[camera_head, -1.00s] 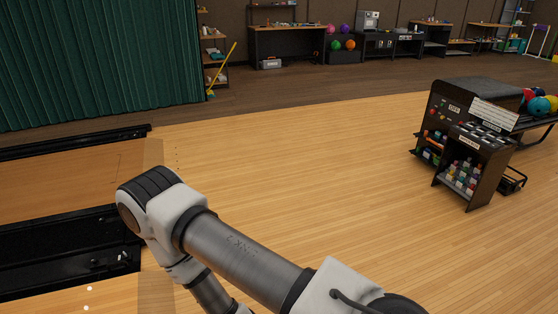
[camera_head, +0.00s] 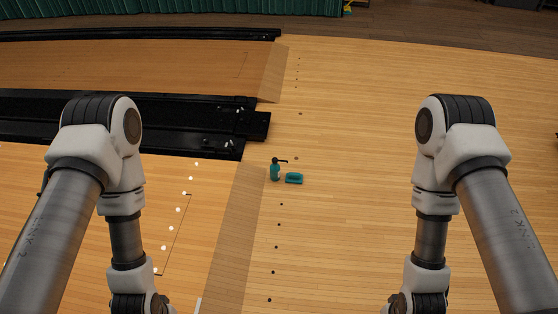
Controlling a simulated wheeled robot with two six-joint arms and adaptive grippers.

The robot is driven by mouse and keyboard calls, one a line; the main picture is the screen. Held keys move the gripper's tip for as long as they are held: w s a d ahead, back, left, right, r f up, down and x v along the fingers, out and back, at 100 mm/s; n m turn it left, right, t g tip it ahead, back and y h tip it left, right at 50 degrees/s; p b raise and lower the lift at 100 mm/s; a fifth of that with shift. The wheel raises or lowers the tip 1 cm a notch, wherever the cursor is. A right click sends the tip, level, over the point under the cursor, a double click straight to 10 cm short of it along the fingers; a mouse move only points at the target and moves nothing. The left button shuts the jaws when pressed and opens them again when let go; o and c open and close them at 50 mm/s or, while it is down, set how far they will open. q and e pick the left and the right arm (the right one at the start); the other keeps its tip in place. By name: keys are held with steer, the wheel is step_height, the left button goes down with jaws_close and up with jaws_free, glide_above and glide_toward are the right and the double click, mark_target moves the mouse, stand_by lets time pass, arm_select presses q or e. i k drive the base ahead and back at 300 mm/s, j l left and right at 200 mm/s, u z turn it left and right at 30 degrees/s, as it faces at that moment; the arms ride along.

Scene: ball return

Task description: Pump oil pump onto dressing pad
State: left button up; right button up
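A small teal bottle with a dark pump head (camera_head: 275,171) stands upright on the wooden floor, ahead of me near the middle of the view. Its spout points right. A teal, low block-like item (camera_head: 294,178), which looks like the dressing pad, lies on the floor just to its right, below the spout's side. Both of my arms are in view, one at each side, with their lower links running off the bottom edge. Neither gripper shows. Nothing hides the bottle or the pad.
Black lane gutters (camera_head: 180,124) lie to the left, their end close behind the bottle. Another dark gutter runs along the far left. A green curtain (camera_head: 170,6) hangs at the back.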

mark_target(274, 159)
steer(key=i+l+u, duration=0.25)
steer(key=i+l, duration=0.6)
steer(key=i, duration=0.4)
steer(key=i+l+u, duration=0.2)
steer(key=i+l, duration=0.9)
steer(key=i, duration=0.05)
